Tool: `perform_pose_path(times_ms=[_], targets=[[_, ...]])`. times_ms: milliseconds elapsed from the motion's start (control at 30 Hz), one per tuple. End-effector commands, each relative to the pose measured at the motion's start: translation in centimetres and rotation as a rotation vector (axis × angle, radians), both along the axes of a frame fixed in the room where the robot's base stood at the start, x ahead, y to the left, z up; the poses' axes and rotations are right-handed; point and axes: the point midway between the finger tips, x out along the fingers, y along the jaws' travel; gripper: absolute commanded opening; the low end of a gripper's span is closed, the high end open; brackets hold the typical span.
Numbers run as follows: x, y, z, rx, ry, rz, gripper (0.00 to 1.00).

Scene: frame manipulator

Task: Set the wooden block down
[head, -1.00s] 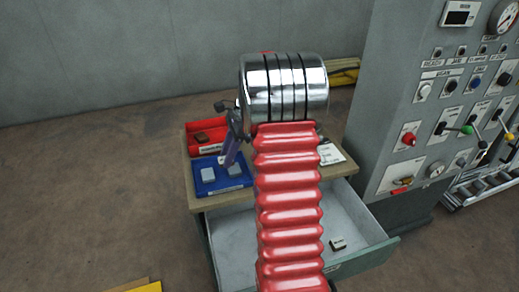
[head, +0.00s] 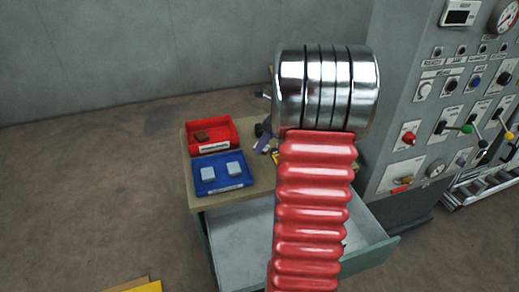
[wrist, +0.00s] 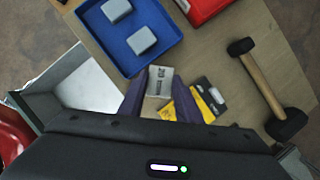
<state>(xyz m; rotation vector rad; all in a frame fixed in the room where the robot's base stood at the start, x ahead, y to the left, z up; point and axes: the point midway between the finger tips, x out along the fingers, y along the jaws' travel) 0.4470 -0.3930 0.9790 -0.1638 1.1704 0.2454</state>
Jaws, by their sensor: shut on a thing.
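My gripper (wrist: 160,98) shows in the wrist view as two purple fingers shut on a small block, taken as the wooden block (wrist: 152,104). Its tan side shows between the fingers; a grey patch with dark print lies just beyond, and I cannot tell if it belongs to the block. The fingers are over the tabletop (wrist: 225,75), right of the open drawer. I cannot tell whether the block touches the table. In the head view the gripper (head: 264,143) is mostly hidden behind my arm, and the held block is not visible.
A blue tray (head: 222,185) with two pale blocks and a red tray (head: 211,149) with a brown block stand at left on the table. A mallet (wrist: 265,85) and a yellow-black card (wrist: 205,103) lie nearby. The open drawer (head: 240,245) juts forward; a control panel (head: 420,110) stands right.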

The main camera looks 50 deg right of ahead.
Motion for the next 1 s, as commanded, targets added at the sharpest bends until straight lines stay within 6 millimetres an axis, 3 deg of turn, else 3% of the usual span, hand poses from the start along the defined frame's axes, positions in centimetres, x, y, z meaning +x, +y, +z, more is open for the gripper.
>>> perform_pose_path(times_ms=[167, 500, 867, 1000], targets=[[0.0, 0.1, -1.3, 0.002, 0.002, 0.001, 0.09], [0.0, 0.0, -6.0, 0.001, 0.001, 0.003, 0.09], [0.1, 0.1, -6.4, 0.0, 0.0, 0.003, 0.09], [0.0, 0.1, -7.6, 0.003, 0.002, 0.002, 0.09]])
